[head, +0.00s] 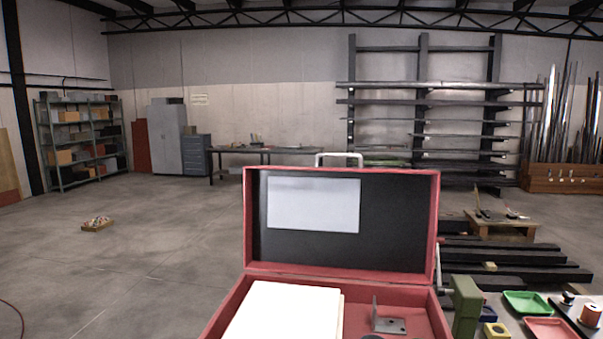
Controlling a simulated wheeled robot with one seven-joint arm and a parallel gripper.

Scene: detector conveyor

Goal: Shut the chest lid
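A red chest (225,312) stands close in front of me at the bottom centre, cut off by the lower picture edge. Its lid (400,225) is open and stands roughly upright at the back. The lid has a red rim, a dark inner face and a pale rectangular panel (314,204). A light handle (339,157) shows above the lid's top edge. Inside the chest are a cream-white block or book (285,312) and a grey metal bracket (388,322). My gripper is not in view.
Right of the chest, a surface carries a green block (466,307), a green tray (527,303), a pink tray (551,329) and small parts. Dark beams (510,262) lie behind it. Floor to the left is mostly clear, with a small box (97,224) on it.

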